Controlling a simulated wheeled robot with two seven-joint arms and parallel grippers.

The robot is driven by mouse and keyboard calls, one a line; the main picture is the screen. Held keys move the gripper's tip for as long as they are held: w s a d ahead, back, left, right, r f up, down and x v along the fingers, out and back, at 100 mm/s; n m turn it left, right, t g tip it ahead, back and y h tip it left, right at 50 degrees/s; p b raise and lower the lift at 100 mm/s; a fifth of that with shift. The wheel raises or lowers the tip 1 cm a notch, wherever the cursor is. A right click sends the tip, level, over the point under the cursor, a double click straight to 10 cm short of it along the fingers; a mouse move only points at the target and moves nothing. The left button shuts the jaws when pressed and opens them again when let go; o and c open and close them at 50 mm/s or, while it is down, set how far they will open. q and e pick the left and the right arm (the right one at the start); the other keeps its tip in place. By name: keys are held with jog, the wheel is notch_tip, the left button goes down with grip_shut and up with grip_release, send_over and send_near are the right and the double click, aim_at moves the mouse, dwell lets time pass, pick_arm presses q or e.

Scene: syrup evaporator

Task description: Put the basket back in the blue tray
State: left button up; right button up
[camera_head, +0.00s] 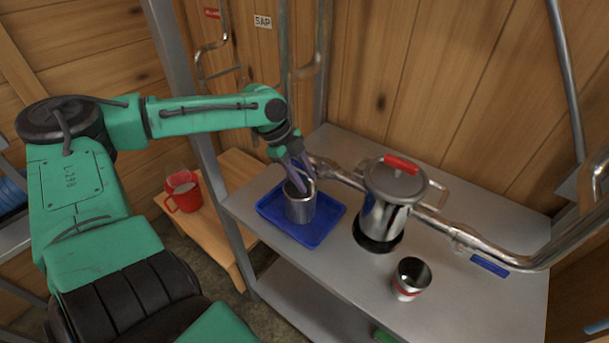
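The basket, a small silvery metal cylinder (300,209), stands upright at the blue tray (270,209), inside its rim. The tray lies on the left part of the grey metal shelf. My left gripper (299,183) points down from above, with its fingers at the basket's top rim. The fingers overlap the rim and the thin handle in this view, so I cannot tell whether they are shut on it or apart. My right gripper is not in view.
A lidded metal pot (383,209) with a red knob stands right of the tray, beside a metal pipe (440,219). A metal cup (410,279) with a red band stands at the front. A red mug (184,191) is on a wooden bench (226,229) at left.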

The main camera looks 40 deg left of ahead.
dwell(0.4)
pick_arm(q)
jog(key=shift+f, duration=0.2)
jog(key=b+v, duration=0.1)
jog(key=v, duration=1.3)
jog(key=shift+a+r, duration=0.15)
jog(key=shift+r, duration=0.15)
jog(key=shift+f, duration=0.1)
